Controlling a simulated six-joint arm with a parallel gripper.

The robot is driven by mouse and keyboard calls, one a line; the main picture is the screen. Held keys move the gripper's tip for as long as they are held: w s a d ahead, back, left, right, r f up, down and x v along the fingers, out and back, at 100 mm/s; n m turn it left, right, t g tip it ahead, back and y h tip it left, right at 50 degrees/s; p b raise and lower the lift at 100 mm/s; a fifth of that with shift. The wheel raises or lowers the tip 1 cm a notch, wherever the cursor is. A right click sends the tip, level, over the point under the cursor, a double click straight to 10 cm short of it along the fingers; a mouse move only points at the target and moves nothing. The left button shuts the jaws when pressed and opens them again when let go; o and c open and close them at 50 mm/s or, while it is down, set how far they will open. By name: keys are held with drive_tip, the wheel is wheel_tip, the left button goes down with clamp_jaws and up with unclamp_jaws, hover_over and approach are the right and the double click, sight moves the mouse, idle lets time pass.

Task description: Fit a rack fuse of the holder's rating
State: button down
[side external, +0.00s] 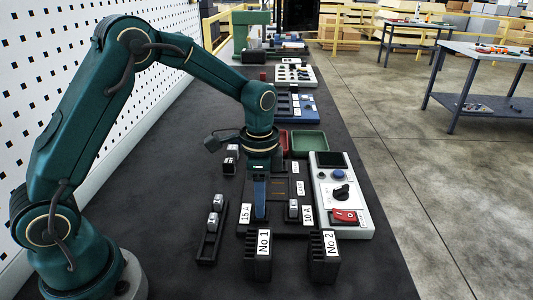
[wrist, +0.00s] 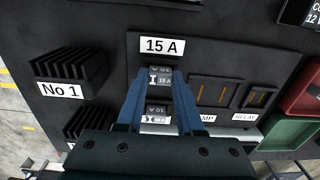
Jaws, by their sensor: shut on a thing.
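My gripper (side external: 260,214) points down over the left end of the dark holder board (side external: 279,231), beside the 15 A label (side external: 246,213). In the wrist view its fingers (wrist: 161,76) are shut on a pale-and-dark fuse (wrist: 160,80) marked 15 A, just by the 15 A label (wrist: 162,46). I cannot tell whether this fuse is fully seated. A second fuse (wrist: 156,112) shows between the fingers farther back; it appears to be the one (side external: 293,209) by the 10 A label (side external: 308,215). A narrow rack (side external: 208,243) at left holds two fuses (side external: 217,201).
Finned blocks No 1 (side external: 263,263) and No 2 (side external: 324,267) stand in front of the board. A grey control panel (side external: 340,220) with a knob and red switch is at right. Green (side external: 309,143) and red trays lie behind. Small dark blocks (side external: 229,165) stand at left.

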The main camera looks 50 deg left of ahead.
idle(0.3)
drive_tip(key=shift+c, duration=2.3)
unclamp_jaws()
wheel_tip(320, 180, up, 5)
drive_tip(key=shift+f, duration=0.15)
drive_tip(key=s+r+n+t, duration=0.1)
drive_tip(key=s+r+t, duration=0.15)
drive_tip(key=r, duration=0.35)
drive_tip(key=s+r+n+t, duration=0.1)
drive_tip(key=s+r, duration=0.3)
drive_tip(key=r, duration=0.1)
drive_tip(key=s+f+n+t, duration=0.2)
drive_tip(key=s+f+n, duration=0.1)
drive_tip(key=s+n, duration=0.4)
drive_tip(key=shift+s, duration=1.15)
